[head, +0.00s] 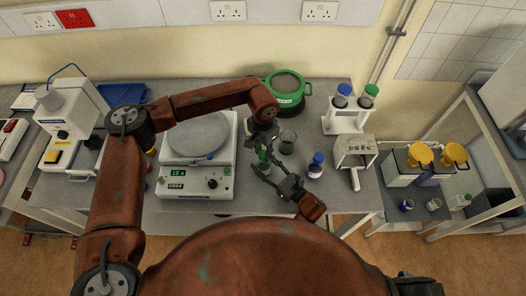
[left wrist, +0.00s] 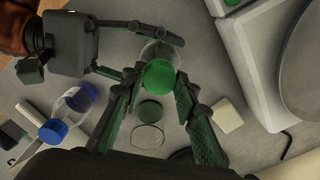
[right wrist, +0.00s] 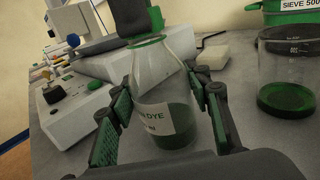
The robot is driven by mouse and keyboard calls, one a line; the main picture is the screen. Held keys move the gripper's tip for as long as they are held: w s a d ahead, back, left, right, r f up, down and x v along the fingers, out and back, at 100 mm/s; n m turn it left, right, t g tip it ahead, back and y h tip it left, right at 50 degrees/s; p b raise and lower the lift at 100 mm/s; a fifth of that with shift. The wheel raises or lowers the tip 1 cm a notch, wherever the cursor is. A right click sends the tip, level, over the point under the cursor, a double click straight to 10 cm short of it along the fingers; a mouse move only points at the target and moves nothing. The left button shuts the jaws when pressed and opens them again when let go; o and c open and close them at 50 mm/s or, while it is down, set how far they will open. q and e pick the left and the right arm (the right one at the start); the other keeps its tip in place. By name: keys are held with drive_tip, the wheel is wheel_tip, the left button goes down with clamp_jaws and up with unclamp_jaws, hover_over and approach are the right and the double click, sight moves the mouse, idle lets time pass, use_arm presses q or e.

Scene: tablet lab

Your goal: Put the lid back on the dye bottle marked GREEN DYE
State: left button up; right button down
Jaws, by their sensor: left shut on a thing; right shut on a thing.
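The GREEN DYE bottle (right wrist: 165,105) is clear glass with dark green liquid and a white label partly reading "DYE". It stands roughly upright between the fingers of my right gripper (right wrist: 168,112), which is shut on it. A green ring shows at its neck. The green lid (left wrist: 158,76) is a round disc between the fingertips of my left gripper (left wrist: 155,82), which is shut on it. The lid is over the bottle's top; I cannot tell whether they touch. In the head view, my left gripper (head: 262,150) is just above the bottle (head: 263,169), and my right gripper (head: 283,182) reaches it from the right.
A glass beaker with green contents (head: 288,141) and a blue-capped bottle (head: 316,166) stand close to the right. A balance (head: 197,180) is at the left, and a green sieve (head: 288,86) is behind. A white rack (head: 345,118) holds bottles with blue and green caps.

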use_arm(q)
drive_tip(key=o, duration=0.7)
drive_tip(key=shift+r, duration=0.1)
drive_tip(key=shift+r, duration=2.15)
drive_tip(key=shift+c, duration=0.5)
